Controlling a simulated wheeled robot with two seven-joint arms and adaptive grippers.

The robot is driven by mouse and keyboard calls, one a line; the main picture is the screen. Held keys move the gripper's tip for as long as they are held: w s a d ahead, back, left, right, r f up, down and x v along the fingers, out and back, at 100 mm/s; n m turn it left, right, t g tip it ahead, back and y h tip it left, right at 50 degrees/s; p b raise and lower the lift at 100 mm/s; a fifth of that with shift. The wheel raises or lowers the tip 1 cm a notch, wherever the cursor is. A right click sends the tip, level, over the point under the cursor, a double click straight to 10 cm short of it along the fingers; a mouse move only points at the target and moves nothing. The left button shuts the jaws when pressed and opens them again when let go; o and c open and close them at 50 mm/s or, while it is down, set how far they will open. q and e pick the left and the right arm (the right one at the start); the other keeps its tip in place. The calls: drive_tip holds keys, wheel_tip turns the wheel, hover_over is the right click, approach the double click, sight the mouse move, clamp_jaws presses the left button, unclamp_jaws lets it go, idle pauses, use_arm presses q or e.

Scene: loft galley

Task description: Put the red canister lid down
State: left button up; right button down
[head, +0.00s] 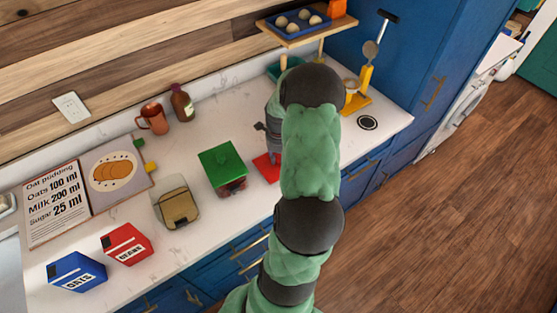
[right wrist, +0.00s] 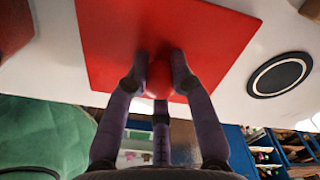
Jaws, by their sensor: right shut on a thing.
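The red canister lid (head: 266,168) is a flat square with a round knob, partly hidden behind my right arm in the head view. In the right wrist view the lid (right wrist: 115,40) fills the upper middle. My right gripper (right wrist: 160,78) is shut on its red knob. In the head view the right gripper (head: 268,138) is mostly hidden by the arm. The lid is over the white counter; whether it touches the counter I cannot tell. A canister with a green lid (head: 221,163) stands just left of it. My left gripper is not in view.
A clear container with tan contents (head: 180,209), a red box (head: 127,243) and a blue box (head: 77,272) stand farther left. A mug (head: 153,118) and brown bottle (head: 182,103) stand behind. A dark round disc (head: 367,123) lies right, near the yellow stand (head: 360,96).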

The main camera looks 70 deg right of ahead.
sight(278, 155)
drive_tip(key=shift+f, duration=0.8)
drive_tip(key=shift+f, duration=0.15)
drive_tip(key=c, duration=1.1)
unclamp_jaws()
drive_tip(key=shift+o, duration=0.2)
drive_tip(key=shift+d+r, duration=0.1)
drive_tip(key=shift+r, duration=0.5)
wheel_tip(278, 155, up, 11)
drive_tip(key=shift+r+p, duration=0.15)
drive_tip(key=shift+p, duration=0.5)
